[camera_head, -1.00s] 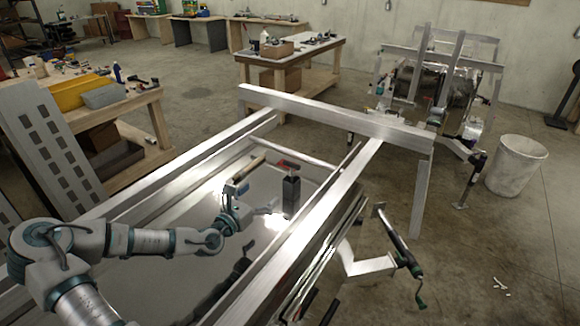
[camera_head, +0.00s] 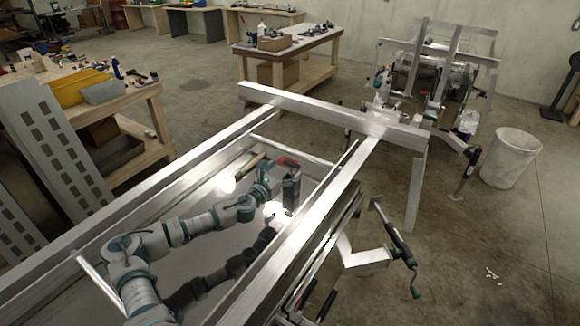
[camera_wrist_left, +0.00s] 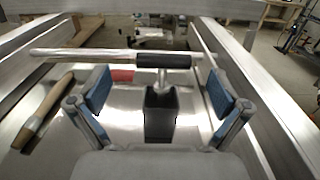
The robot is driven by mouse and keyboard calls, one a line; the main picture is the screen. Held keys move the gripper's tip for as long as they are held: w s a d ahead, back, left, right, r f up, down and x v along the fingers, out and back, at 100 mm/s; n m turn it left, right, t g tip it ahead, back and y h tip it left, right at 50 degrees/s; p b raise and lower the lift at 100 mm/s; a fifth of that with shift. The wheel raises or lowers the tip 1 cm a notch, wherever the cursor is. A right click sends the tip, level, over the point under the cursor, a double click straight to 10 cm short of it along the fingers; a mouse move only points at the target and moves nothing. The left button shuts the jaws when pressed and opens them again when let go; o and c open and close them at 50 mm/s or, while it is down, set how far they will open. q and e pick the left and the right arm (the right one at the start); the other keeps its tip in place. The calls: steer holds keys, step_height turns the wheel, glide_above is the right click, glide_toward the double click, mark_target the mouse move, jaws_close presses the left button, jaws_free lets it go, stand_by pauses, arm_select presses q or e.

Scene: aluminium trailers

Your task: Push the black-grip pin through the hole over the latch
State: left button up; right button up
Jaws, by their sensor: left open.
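The black-grip pin (camera_wrist_left: 163,61) stands upright in the left wrist view, its black grip crosswise on top. Its metal shaft goes down into a dark, open-topped box (camera_wrist_left: 160,118). In the head view the box (camera_head: 291,190) stands inside the aluminium frame; the pin is too small there to make out surely. My left gripper (camera_head: 268,178) is just left of the box. In the left wrist view its blue-padded fingers (camera_wrist_left: 158,90) are spread wide, with the pin and box ahead between them, nothing held. I cannot pick out the hole or latch. My right gripper is not in view.
A wooden handle (camera_wrist_left: 42,110) lies left of the box, and a red item (camera_wrist_left: 122,76) lies behind it. Aluminium rails (camera_head: 300,235) flank the arm, and a crossbeam (camera_head: 335,115) closes the far end. A bench (camera_head: 150,100) stands left, a white bin (camera_head: 512,158) right.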

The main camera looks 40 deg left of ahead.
mark_target(290, 165)
arm_select(q)
steer(key=w, duration=0.1)
steer(key=w+p, duration=0.1)
steer(key=w, duration=0.2)
steer(key=shift+r, duration=0.3)
steer(key=shift+s+a+f, duration=0.1)
steer(key=shift+a, duration=0.05)
steer(key=c, duration=1.1)
